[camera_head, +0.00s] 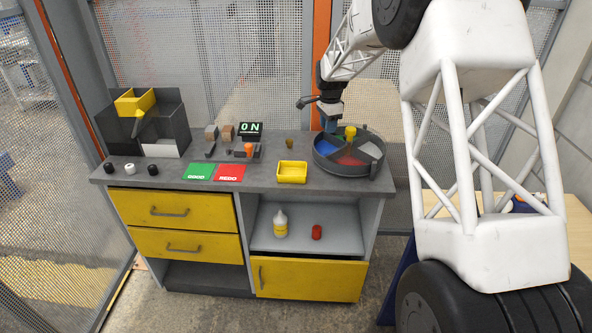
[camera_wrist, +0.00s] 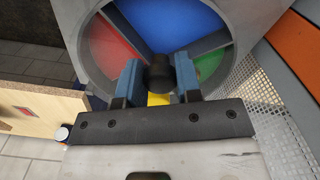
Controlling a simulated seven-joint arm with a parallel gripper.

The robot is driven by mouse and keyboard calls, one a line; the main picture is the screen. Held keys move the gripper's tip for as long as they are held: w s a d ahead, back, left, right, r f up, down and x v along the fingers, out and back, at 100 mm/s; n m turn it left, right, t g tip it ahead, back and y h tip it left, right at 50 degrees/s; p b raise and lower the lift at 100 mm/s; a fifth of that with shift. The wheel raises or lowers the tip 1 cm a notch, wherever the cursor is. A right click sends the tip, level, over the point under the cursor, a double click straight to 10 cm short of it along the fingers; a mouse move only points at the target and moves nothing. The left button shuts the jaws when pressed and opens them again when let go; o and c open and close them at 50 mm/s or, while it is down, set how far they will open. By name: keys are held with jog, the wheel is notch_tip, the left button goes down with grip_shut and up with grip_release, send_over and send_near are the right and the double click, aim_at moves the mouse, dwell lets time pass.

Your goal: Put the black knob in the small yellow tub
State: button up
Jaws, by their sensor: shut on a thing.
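My gripper (camera_head: 330,124) is over the back left part of a round divided tray (camera_head: 347,168) at the bench's right end. In the wrist view my gripper (camera_wrist: 159,78) has its blue fingers shut on the black knob (camera_wrist: 159,72). The knob cannot be made out in the head view. The small yellow tub (camera_head: 292,179) stands empty on the bench, to the left of the round tray.
A small brown piece (camera_head: 290,143) stands behind the tub. Green and red cards (camera_head: 229,173) lie left of it. Black and white knobs (camera_head: 130,168) sit far left.

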jog(key=s+a+f+n, duration=0.2)
jog(key=s+a+n, duration=0.1)
jog(key=s+n, duration=0.5)
jog(key=s+a+f+n, duration=0.2)
jog(key=s+n, duration=0.7)
jog(key=n, duration=0.3)
jog(key=s+a+f+n, duration=0.2)
jog(key=s+a+n, duration=0.1)
jog(key=s+n, duration=0.6)
jog(key=shift+s+a+n, duration=0.15)
jog(key=shift+a+n, duration=0.2)
jog(key=shift+n, duration=0.05)
send_near(286, 168)
jog(key=s+f, duration=0.1)
jog(key=s, duration=0.1)
jog(key=s+f, duration=0.1)
jog(key=f, duration=0.1)
jog(key=shift+s+d+f, duration=0.1)
jog(key=shift+s+d, duration=0.1)
jog(key=shift+s, duration=0.15)
jog(key=shift+f, duration=1.75)
jog(key=shift+f, duration=0.15)
jog(key=o, duration=0.6)
